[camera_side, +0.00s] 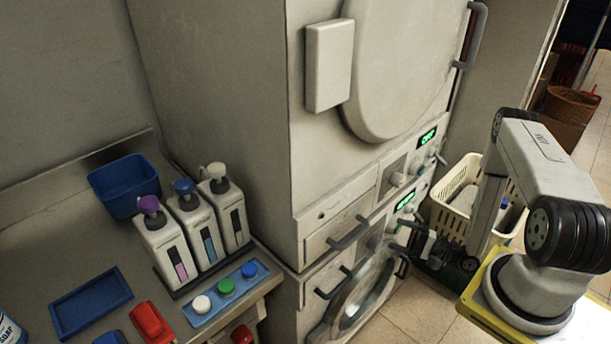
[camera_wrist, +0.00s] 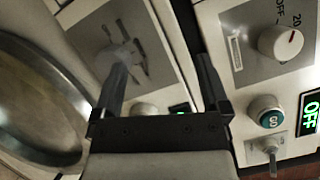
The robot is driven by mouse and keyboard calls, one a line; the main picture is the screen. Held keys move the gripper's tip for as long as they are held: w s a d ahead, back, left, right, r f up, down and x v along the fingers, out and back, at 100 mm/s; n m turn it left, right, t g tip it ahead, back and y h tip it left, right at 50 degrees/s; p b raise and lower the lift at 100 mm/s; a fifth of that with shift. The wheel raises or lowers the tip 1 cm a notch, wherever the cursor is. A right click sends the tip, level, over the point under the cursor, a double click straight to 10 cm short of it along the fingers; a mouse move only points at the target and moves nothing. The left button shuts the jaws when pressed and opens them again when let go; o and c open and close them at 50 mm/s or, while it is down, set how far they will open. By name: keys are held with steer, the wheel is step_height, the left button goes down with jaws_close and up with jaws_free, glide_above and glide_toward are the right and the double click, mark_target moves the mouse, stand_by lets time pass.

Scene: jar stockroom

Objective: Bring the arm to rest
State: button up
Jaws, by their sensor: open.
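My gripper (camera_side: 410,246) is at the right in the side view, in front of the lower machine (camera_side: 310,290), with nothing visible in its jaws. In the wrist view my gripper (camera_wrist: 163,62) shows two dark fingers spread apart with a gap between them. The fingers point at the machine's front, close to its control panel (camera_wrist: 245,70). The side view does not clearly show whether they touch it. My arm is bent above the yellow-edged base at the lower right.
A white knob (camera_wrist: 280,42), a GO button (camera_wrist: 265,112), a toggle (camera_wrist: 270,148) and a green OFF display (camera_wrist: 311,112) lie right of my fingers. A cream basket (camera_side: 455,185) stands behind my arm. Pump bottles (camera_side: 203,225) and a blue bin (camera_side: 124,186) occupy the left counter.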

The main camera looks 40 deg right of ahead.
steer(key=w+a+f+n+g+h, duration=0.1)
steer(key=w+a+n+g+h, duration=0.1)
steer(key=a+n+g, duration=0.45)
step_height(320, 180, up, 14)
steer(key=s+n+g+h, duration=0.1)
steer(key=n+g+h, duration=0.3)
steer(key=g+h, duration=0.3)
steer(key=s+a+r+n+g+y, duration=0.1)
steer(key=a+r+n+y, duration=0.1)
steer(key=a+r+n, duration=0.4)
step_height(320, 180, up, 2)
steer(key=shift+a+r, duration=0.2)
steer(key=shift+a, duration=0.65)
steer(key=shift+n, duration=0.25)
